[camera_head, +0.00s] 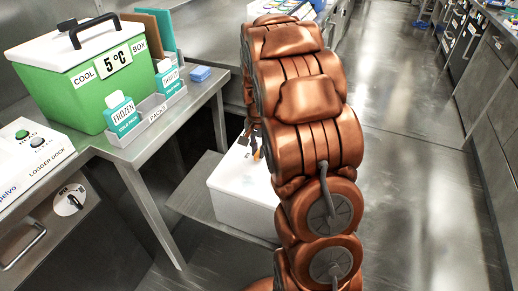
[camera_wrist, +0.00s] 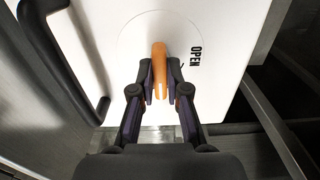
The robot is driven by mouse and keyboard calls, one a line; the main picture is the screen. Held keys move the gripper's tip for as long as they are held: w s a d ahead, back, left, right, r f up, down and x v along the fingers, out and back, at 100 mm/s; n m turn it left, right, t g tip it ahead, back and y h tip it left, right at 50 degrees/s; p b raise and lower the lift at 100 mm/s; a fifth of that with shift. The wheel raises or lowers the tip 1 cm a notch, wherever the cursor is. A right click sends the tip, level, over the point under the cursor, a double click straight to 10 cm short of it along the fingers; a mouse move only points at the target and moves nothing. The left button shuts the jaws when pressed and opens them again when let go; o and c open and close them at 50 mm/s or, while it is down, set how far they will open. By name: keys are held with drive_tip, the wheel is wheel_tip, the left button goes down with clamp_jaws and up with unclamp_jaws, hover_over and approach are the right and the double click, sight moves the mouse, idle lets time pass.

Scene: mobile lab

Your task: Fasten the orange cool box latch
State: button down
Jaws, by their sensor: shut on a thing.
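In the wrist view an orange latch handle (camera_wrist: 158,58) sits on a white surface (camera_wrist: 225,30), inside a thin circle outline. The word OPEN is printed to its right. The latch lies lengthwise, pointing toward my gripper (camera_wrist: 160,92). My gripper's two dark fingers are shut on the latch, one on each side. A black bar handle (camera_wrist: 62,65) is at the left. My gripper shows there only in small part, above the box.
A logger dock (camera_head: 30,155) is in front. The counter edge and leg are close left of my arm; open floor (camera_head: 420,190) lies right.

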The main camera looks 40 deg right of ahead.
drive_tip(key=c, duration=1.2)
unclamp_jaws()
drive_tip(key=shift+o, duration=0.2)
drive_tip(key=shift+r, duration=0.6)
wheel_tip(320, 180, up, 11)
drive_tip(key=shift+f, duration=0.1)
